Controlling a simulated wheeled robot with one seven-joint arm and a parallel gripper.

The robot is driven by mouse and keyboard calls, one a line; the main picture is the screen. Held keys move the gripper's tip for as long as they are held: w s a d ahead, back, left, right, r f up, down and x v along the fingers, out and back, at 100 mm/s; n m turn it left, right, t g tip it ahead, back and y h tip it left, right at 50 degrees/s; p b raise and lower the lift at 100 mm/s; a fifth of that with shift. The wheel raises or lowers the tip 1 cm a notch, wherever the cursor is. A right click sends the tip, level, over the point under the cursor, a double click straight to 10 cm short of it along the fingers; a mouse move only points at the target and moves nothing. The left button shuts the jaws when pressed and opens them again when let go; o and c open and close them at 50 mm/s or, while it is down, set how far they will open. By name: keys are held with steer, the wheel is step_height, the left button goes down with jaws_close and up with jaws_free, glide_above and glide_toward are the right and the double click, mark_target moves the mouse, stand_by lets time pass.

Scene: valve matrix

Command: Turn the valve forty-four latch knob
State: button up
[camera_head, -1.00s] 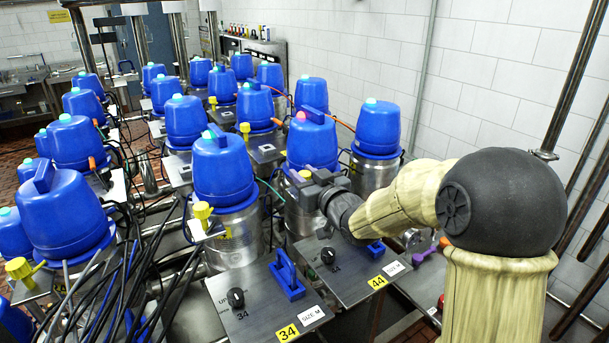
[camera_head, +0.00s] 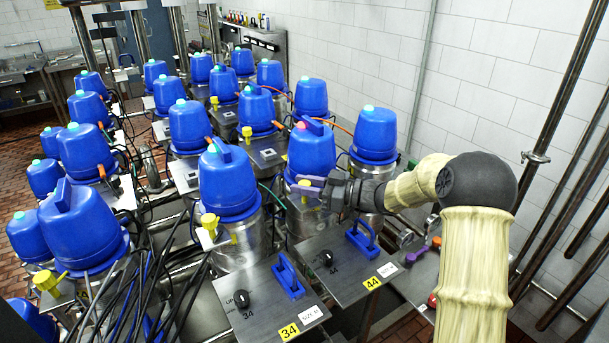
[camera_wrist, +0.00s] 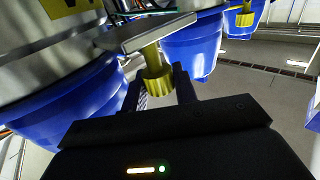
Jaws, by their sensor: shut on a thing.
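The valve forty-four panel (camera_head: 335,265) is a tilted metal plate with a yellow 44 label (camera_head: 372,283). Its blue-capped valve (camera_head: 311,150) stands behind it. My gripper (camera_head: 308,187) is at the front of this valve, just below the blue cap, and hides most of the knob in the head view. In the wrist view the yellow ribbed latch knob (camera_wrist: 158,85) sits on a short stem under a metal bracket (camera_wrist: 145,33). My gripper's two dark fingers (camera_wrist: 158,90) stand on either side of it, shut on it. The knob's turn angle cannot be read.
The panel has a black dial (camera_head: 327,258) and a blue handle (camera_head: 362,240). The neighbouring valve 34 (camera_head: 228,180) stands close on the left with its own yellow knob (camera_head: 209,225). Black cables (camera_head: 150,285) hang further left. A white tiled wall (camera_head: 480,75) is behind on the right.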

steer(key=shift+n+g+y+p, duration=0.3)
steer(key=shift+n+g+p, duration=0.25)
steer(key=shift+n+g, duration=1.25)
steer(key=shift+g, duration=0.7)
steer(key=shift+r, duration=0.1)
steer(key=o, duration=0.9)
steer(key=shift+d+b, duration=0.3)
steer(key=shift+d, duration=0.2)
steer(key=shift+w+d+b, duration=0.2)
steer(key=shift+d+b, duration=1.3)
steer(key=shift+d, duration=2.6)
steer(key=shift+w+d+b, duration=0.15)
steer(key=shift+d+b, duration=1.35)
steer(key=shift+d, duration=2.6)
